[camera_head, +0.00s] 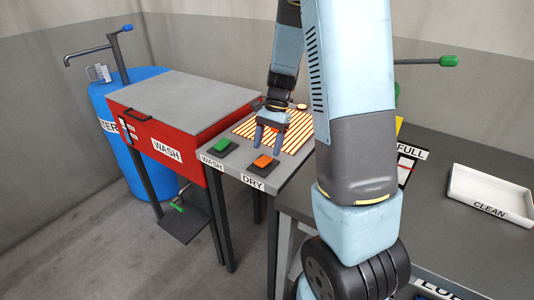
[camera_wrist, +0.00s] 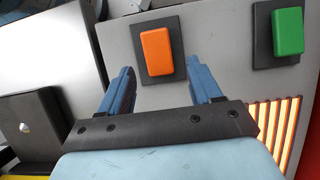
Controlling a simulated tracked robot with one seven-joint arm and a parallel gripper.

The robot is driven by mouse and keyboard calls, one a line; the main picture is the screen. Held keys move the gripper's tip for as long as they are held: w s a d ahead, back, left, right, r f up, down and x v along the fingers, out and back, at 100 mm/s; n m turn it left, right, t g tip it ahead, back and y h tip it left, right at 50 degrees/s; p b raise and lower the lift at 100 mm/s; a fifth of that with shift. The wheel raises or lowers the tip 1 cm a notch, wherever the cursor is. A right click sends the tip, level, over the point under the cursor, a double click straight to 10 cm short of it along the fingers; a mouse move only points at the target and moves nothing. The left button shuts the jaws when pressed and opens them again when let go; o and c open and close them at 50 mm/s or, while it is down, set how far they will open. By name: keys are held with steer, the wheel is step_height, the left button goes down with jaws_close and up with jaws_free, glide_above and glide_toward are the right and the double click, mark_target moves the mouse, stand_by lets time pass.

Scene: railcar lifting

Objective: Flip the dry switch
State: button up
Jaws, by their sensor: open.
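The dry switch (camera_head: 263,161) is an orange rocker on a black base, on the grey panel above the DRY label (camera_head: 252,183). In the wrist view the orange switch (camera_wrist: 157,52) lies just beyond the gap between my fingertips. My gripper (camera_head: 267,146) points down over the panel, just behind the orange switch in the head view. Its two blue fingers also show in the wrist view (camera_wrist: 161,78), spread apart with nothing between them. I cannot tell whether the fingertips touch the panel, or which way the switch is set.
A green switch (camera_head: 221,146) sits beside the orange one, near the WASH label (camera_head: 211,163). A glowing striped grille (camera_head: 288,122) lies behind. A red wash box (camera_head: 160,136) and blue barrel (camera_head: 105,100) stand left. A white CLEAN tray (camera_head: 491,195) is right.

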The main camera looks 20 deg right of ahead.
mark_target(263, 159)
steer(key=shift+x, duration=1.7)
steer(key=shift+c, duration=0.2)
steer(key=c, duration=1)
steer(key=shift+s+a+r+t+h, duration=0.2)
steer(key=shift+a+t+h, duration=0.1)
steer(key=shift+t+h, duration=0.4)
steer(key=shift+a+t+h, duration=0.1)
steer(key=shift+t+h, duration=0.4)
steer(key=shift+h, duration=0.4)
steer(key=o, duration=1)
steer(key=shift+o, duration=0.2)
